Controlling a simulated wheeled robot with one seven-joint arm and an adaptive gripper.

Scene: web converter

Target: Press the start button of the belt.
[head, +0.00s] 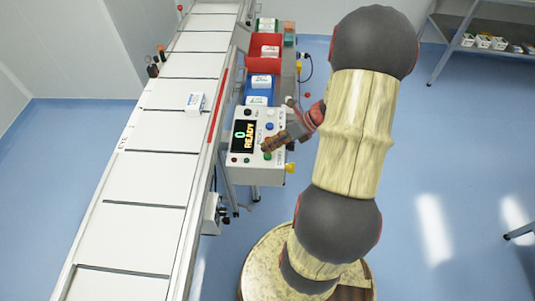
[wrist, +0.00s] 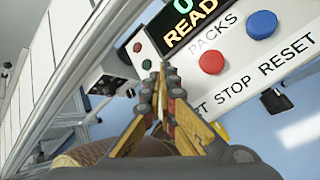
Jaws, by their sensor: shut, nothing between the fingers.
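The white control panel (head: 258,176) stands beside the belt (head: 150,165), its display (head: 243,136) reading "0 READY". A green button (head: 267,156) shows at the panel's near right, just below my gripper's tip. My gripper (head: 266,147) is shut and empty, with its tip over the panel. In the wrist view, my closed fingers (wrist: 163,66) cover the place left of the red STOP button (wrist: 212,61), where the start button and most of its label are hidden. The blue RESET button (wrist: 262,24) is to the right. I cannot tell whether the fingertips touch the panel.
Small red (wrist: 137,47) and green (wrist: 147,64) lights sit at the panel's left part. A white pack (head: 195,102) lies on the belt. Behind the panel are a blue bin (head: 257,100) and a red bin (head: 265,38).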

